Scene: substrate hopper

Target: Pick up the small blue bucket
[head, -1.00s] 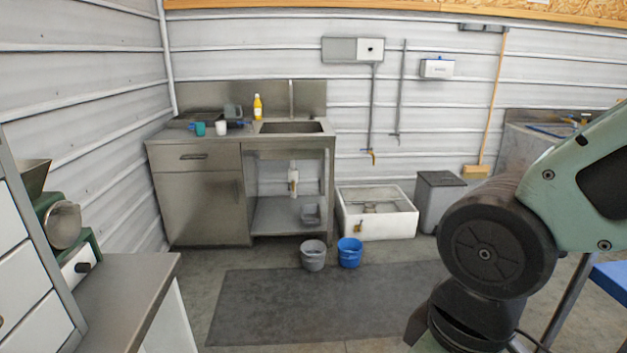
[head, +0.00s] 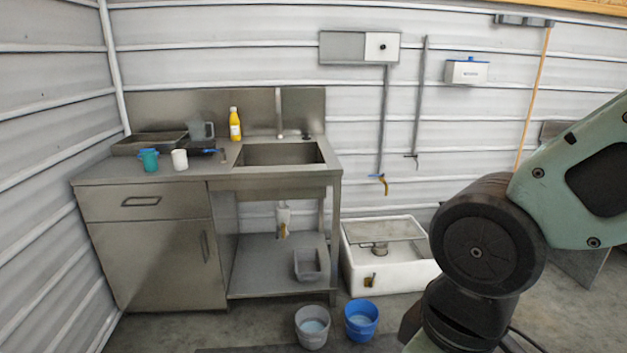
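The small blue bucket (head: 361,322) stands upright and open on the concrete floor, low in the head view. It is just right of a grey bucket (head: 312,329) and in front of the white floor sink. Something pale, perhaps water, shows inside both buckets. My arm fills the right side of the view, and its lower part is close to the right of the blue bucket in the picture. My gripper is out of view.
A steel sink counter (head: 265,180) with cups and a yellow bottle (head: 234,124) stands behind the buckets. A white floor sink (head: 390,275) is behind the blue bucket. A dark mat (head: 260,350) edges the bottom. Open floor lies left of the grey bucket.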

